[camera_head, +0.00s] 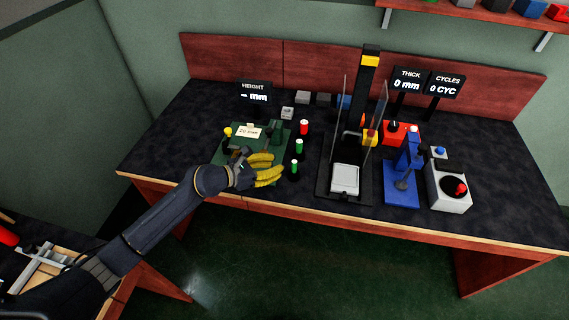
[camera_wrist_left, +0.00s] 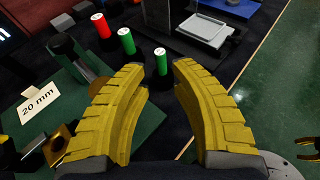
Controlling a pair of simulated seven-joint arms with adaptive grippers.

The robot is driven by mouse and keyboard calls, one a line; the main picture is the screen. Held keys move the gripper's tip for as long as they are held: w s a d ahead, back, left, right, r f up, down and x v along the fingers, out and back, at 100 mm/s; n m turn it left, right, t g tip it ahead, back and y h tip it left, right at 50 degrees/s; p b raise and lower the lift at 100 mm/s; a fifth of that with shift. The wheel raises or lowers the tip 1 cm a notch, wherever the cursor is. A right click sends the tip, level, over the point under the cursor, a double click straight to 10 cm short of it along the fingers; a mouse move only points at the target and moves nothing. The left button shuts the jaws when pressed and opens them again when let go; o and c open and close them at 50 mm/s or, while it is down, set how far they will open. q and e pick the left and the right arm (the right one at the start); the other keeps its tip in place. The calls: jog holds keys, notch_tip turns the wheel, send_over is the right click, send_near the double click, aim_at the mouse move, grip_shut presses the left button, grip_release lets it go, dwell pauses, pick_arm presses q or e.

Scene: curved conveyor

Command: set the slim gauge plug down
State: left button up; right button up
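My left gripper (camera_head: 268,168) has yellow ribbed fingers spread apart with nothing between them, over the front right of the green fixture board (camera_head: 262,134). In the left wrist view the fingers (camera_wrist_left: 160,75) are open too. Just beyond their tips a slim green plug (camera_wrist_left: 161,62) with a pale top stands upright in a black base; it also shows in the head view (camera_head: 294,166). Another green plug (camera_head: 299,146) and a red plug (camera_head: 304,127) stand behind it. I take the nearest, narrowest green one as the slim gauge plug. At the wrist view's right edge, a partly cut-off yellow-and-black piece looks like my right gripper (camera_wrist_left: 308,148).
The board carries a "20 mm" card (camera_head: 249,132) and a green upright block. The table's front edge is close.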

pick_arm(q)
jog(key=shift+v, duration=1.7)
jog(key=shift+d, duration=0.1)
